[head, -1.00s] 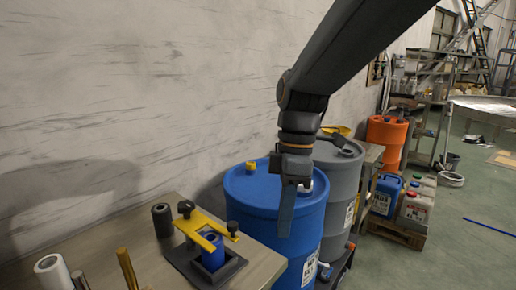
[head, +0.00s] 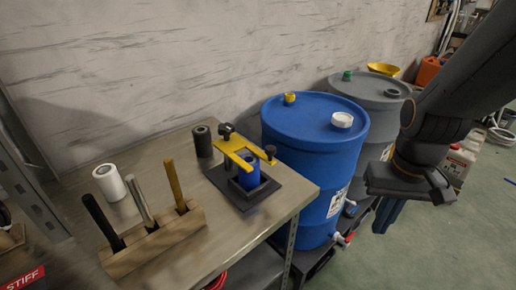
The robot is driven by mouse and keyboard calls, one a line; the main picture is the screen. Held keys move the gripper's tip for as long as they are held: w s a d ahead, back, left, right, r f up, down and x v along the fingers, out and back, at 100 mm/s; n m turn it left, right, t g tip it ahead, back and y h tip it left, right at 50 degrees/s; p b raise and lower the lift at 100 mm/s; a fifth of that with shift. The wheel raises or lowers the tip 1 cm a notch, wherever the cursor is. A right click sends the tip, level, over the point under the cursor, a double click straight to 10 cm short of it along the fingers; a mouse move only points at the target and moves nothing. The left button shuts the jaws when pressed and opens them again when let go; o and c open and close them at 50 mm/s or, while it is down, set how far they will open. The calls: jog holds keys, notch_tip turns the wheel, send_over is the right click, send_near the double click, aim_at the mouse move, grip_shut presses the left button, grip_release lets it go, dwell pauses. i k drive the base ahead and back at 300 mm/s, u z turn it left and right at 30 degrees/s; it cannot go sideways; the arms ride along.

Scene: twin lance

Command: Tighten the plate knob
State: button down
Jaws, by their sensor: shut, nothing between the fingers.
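A yellow forked plate (head: 238,150) sits over a blue cylinder (head: 248,176) in a black square base (head: 262,194) on the table. A black knob (head: 226,131) stands at the plate's back left end, and another black knob (head: 270,152) stands at its right end. I cannot tell how tight either knob is. My gripper (head: 386,217) is at the right of the view, pointing down, shut and empty. It is well to the right of the plate, past the blue drum in the picture.
The table (head: 205,252) also holds a wooden block (head: 155,243) with three upright rods, a white roll (head: 109,183) and a black cylinder (head: 203,141). A blue drum (head: 312,150) and a grey drum (head: 372,103) stand right of the table. A wall is behind.

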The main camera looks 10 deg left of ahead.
aim_at(225, 130)
jog(key=u, duration=3.05)
jog(key=k, duration=1)
jog(key=z, duration=1)
jog(key=i, duration=0.5)
jog(key=u, duration=0.05)
